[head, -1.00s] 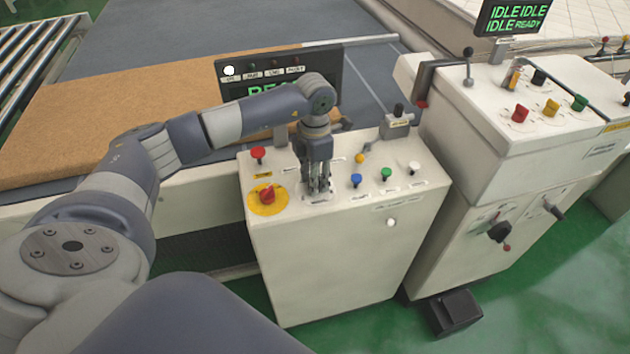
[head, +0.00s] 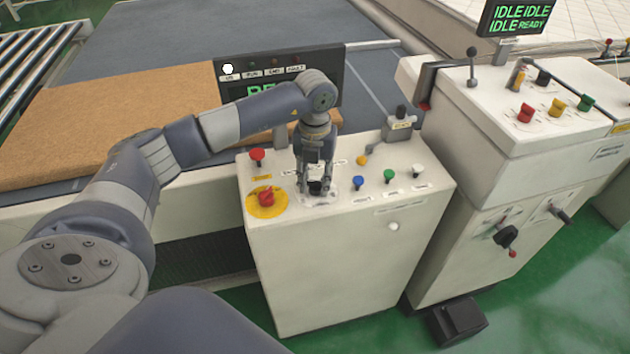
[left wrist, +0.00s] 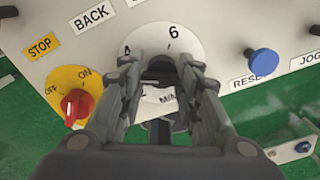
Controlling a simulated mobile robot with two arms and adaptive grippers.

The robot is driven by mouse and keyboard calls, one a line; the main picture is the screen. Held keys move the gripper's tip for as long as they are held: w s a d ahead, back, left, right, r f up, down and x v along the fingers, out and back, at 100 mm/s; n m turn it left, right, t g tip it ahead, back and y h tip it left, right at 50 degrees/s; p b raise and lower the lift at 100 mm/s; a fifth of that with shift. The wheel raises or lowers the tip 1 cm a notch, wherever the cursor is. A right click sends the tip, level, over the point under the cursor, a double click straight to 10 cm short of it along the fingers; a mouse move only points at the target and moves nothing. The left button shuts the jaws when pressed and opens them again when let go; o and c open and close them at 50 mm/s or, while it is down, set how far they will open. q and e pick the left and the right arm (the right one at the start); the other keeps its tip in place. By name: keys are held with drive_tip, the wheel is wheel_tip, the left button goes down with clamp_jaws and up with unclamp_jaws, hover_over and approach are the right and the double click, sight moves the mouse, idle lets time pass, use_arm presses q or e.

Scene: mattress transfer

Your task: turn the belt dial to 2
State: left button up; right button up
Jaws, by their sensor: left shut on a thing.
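The belt dial (head: 317,187) is a black knob on a white round plate, on top of the cream control box. In the left wrist view the plate (left wrist: 196,42) shows a 6 at the top and a partly covered 4 to its left. My left gripper (head: 316,184) reaches down over the dial. In the left wrist view the gripper (left wrist: 162,68) has its fingers on both sides of the dark knob and is shut on it. The fingers cover much of the knob and plate, so I cannot tell which number it points to. My right gripper is out of view.
A red-and-yellow on/off switch (head: 266,198) and a red stop button (head: 257,156) stand left of the dial. Blue (head: 358,182), green (head: 390,174) and white (head: 416,170) buttons stand to its right. A display (head: 232,86) behind is partly hidden by my arm.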

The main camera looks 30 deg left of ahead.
sight(315, 182)
use_arm(q)
drive_tip(key=n, duration=0.5)
drive_tip(key=shift+n, duration=0.3)
drive_tip(key=n, duration=0.5)
drive_tip(key=shift+r+n, duration=0.1)
drive_tip(key=shift+n, duration=0.2)
drive_tip(key=o, duration=1.1)
drive_tip(key=shift+r, duration=0.15)
wheel_tip(315, 182, up, 12)
drive_tip(key=shift+f, duration=0.2)
